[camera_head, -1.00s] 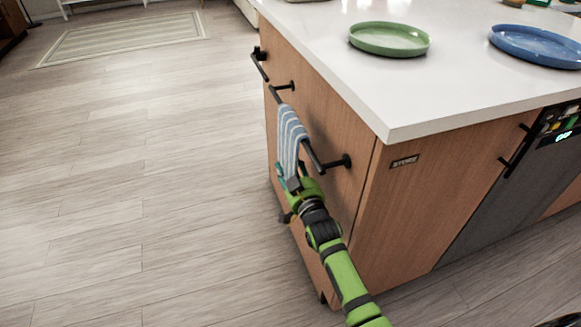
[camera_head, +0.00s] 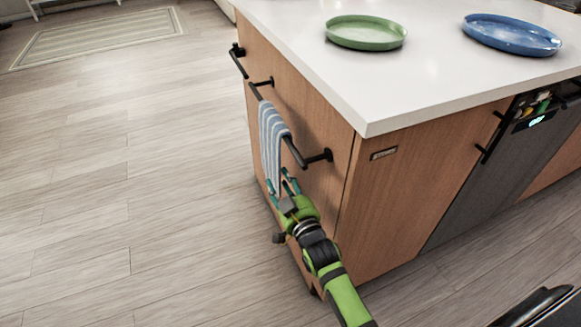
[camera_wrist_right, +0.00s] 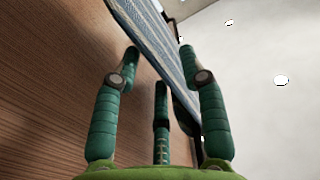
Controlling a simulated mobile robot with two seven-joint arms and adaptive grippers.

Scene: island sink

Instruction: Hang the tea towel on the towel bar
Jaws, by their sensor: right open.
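The blue-and-white striped tea towel (camera_head: 271,143) hangs draped over the black towel bar (camera_head: 294,152) on the island's wooden end panel. In the right wrist view the towel (camera_wrist_right: 152,38) hangs down between and beyond the fingers. My right gripper (camera_head: 281,184) is open just below the towel's lower part, close to the panel. Its teal fingers are spread apart in the right wrist view (camera_wrist_right: 160,75). Whether a finger touches the cloth I cannot tell. My left gripper is not in view.
The island's white countertop (camera_head: 400,85) overhangs above, with a green plate (camera_head: 366,32) and a blue plate (camera_head: 511,34) on it. A second black bar (camera_head: 238,62) is farther along the panel. The wooden floor (camera_head: 120,180) to the left is clear.

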